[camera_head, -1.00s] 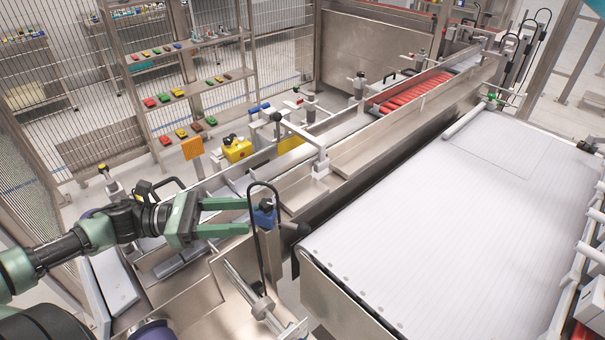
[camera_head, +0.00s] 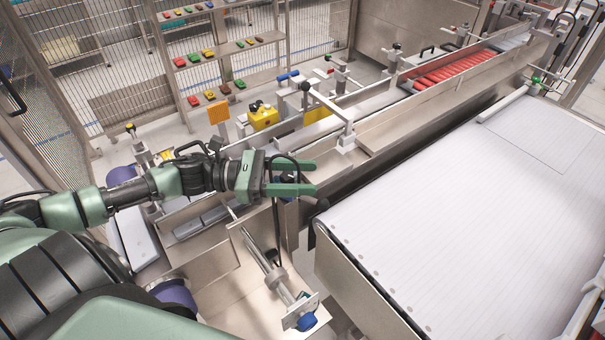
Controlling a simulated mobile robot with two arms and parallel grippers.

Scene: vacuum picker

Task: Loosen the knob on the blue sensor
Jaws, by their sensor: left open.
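My left gripper (camera_head: 310,177) reaches in from the left with its two green fingers apart, pointing right. It is over the near end of the metal rail, by the black cable loop. A small blue sensor there is mostly hidden behind the fingers, and its knob cannot be made out. I cannot tell whether the fingers touch it or are around it. Another blue round part (camera_head: 306,321) sits on a bracket at the low end of a metal rod, below the gripper. My right gripper is not in view.
A wide white conveyor belt (camera_head: 470,210) fills the right side, its near corner close to the fingertips. A yellow box (camera_head: 263,117) and red rollers (camera_head: 449,68) lie farther back along the rail. A shelf rack and mesh fence stand behind.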

